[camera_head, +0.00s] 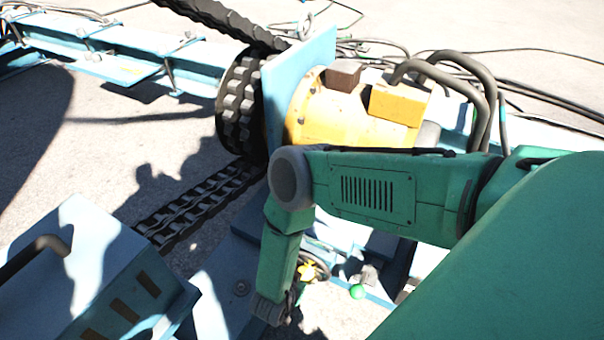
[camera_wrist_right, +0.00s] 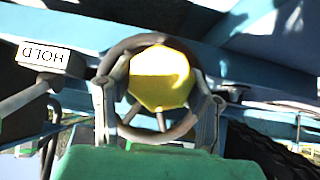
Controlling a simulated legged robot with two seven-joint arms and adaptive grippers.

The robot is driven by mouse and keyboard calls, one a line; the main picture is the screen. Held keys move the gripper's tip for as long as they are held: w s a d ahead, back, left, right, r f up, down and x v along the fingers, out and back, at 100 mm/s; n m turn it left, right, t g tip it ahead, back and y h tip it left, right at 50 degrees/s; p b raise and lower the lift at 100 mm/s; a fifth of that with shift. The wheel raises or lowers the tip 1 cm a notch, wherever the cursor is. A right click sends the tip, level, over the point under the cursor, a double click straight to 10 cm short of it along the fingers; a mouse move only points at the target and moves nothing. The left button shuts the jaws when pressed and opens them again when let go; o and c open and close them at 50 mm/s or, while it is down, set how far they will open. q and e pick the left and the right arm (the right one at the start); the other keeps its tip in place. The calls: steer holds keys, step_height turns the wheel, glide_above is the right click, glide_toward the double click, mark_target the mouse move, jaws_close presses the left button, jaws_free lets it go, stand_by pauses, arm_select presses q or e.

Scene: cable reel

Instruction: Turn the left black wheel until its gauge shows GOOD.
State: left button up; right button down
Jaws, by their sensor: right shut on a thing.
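In the right wrist view a dark round wheel (camera_wrist_right: 126,130) rings a yellow, many-sided hub (camera_wrist_right: 160,78). Spokes show below the hub. My right gripper (camera_wrist_right: 160,95) has one grey finger at each side of the wheel and is shut on it. In the head view my green right arm comes in from the right and bends down. Its gripper end is mostly hidden near a small yellow part (camera_head: 307,272). No gauge reading GOOD is visible. My left gripper is not in view.
A white block lettered HOLD (camera_wrist_right: 50,55) appears upside down beside the wheel. A blue-white box (camera_head: 85,270) stands at lower left.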

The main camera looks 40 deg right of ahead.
steer(key=shift+w+d+r, duration=0.1)
steer(key=shift+d, duration=0.05)
stand_by(0.4)
steer(key=c, duration=0.9)
jaws_free()
steer(key=shift+o, duration=0.8)
steer(key=v, duration=1.2)
